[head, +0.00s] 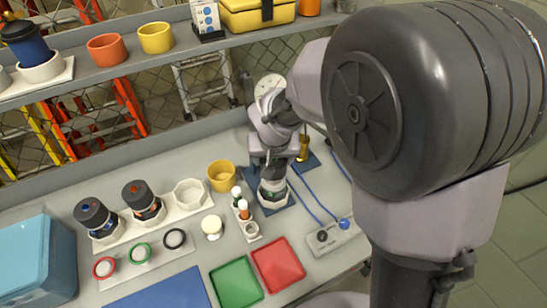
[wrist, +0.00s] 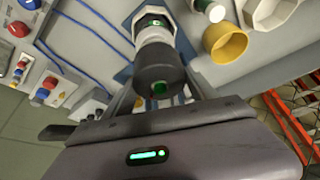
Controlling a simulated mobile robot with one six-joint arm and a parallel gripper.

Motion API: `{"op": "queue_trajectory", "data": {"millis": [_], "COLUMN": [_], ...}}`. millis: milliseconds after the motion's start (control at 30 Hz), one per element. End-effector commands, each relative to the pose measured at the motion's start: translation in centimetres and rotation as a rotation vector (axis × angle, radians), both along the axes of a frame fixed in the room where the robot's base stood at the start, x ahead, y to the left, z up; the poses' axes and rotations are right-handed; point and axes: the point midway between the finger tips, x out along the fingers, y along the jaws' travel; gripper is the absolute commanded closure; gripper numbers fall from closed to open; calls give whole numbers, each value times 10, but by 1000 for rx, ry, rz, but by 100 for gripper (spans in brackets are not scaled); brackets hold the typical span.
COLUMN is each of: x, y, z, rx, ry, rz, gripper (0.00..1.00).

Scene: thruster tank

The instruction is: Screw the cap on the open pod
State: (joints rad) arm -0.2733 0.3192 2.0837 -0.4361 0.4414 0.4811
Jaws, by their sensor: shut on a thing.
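The open pod (head: 272,194), pale with a green mark, stands upright on a blue plate (head: 285,201) on the bench. It also shows in the wrist view (wrist: 154,34). My gripper (head: 270,165) is directly above it, pointing down. In the wrist view a dark cap (wrist: 158,70) with a green square mark lies between the fingers of my gripper (wrist: 158,92). The jaws are shut on this cap. The cap lines up with the pod's top; whether it touches or is threaded cannot be told. In the head view my gripper mostly hides the cap.
Two dark-capped pods (head: 93,213) (head: 141,197) stand in a pale rack left, beside an empty cup (head: 188,194). A yellow cup (head: 221,176), bottle holder (head: 246,220), red tray (head: 278,264) and green tray (head: 236,282) are near. Blue cables (head: 312,204) run right of the pod.

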Motion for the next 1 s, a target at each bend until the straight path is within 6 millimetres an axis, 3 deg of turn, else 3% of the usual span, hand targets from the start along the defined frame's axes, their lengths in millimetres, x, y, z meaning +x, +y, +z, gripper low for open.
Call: {"op": "queue_trajectory", "data": {"millis": [1000], "x": [0], "y": [0], "z": [-11], "rx": [0], "ry": [0], "rz": [0], "gripper": [74]}}
